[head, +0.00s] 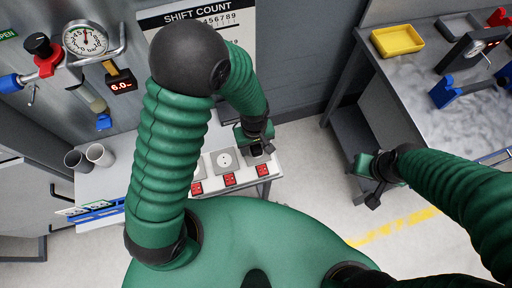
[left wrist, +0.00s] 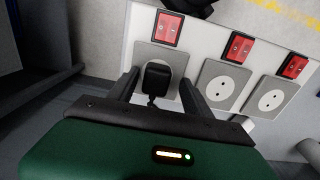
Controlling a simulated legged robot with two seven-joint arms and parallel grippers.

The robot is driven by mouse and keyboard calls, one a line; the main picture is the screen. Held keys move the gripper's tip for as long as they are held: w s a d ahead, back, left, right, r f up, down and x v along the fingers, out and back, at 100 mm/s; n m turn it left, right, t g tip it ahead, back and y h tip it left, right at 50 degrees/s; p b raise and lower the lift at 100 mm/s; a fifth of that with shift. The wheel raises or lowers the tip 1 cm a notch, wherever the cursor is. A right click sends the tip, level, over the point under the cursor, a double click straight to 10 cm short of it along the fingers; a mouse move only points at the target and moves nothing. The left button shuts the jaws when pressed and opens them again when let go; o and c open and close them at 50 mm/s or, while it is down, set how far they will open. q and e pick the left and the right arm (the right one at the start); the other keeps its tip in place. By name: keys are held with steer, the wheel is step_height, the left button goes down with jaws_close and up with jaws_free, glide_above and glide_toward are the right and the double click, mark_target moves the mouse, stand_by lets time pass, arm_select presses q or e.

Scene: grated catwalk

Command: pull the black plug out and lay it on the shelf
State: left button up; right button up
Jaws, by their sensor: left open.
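The black plug (left wrist: 157,78) sits at the leftmost grey socket plate (left wrist: 160,57) in the left wrist view. My left gripper (left wrist: 160,90) is open, with one finger on each side of the plug; whether they touch it I cannot tell. In the head view my left gripper (head: 254,138) is over the right end of the socket row and largely hides the plug. A pale shelf-like surface (head: 105,178) lies left of the sockets. My right gripper (head: 370,180) hangs over the floor gap, away from the sockets; its opening is unclear.
Two more sockets (left wrist: 223,83) and red switches (left wrist: 240,47) line the white panel. Two cups (head: 98,154) and a blue-edged item (head: 95,210) are on the left surface. A gauge (head: 85,40) is above. A metal bench (head: 420,80) holding a yellow tray (head: 397,40) stands right.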

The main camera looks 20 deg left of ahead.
arm_select(q)
steer(key=shift+s+a, duration=0.1)
steer(key=shift+d, duration=0.35)
steer(key=shift+r, duration=0.1)
steer(key=shift+a, duration=0.1)
jaws_close()
stand_by(0.5)
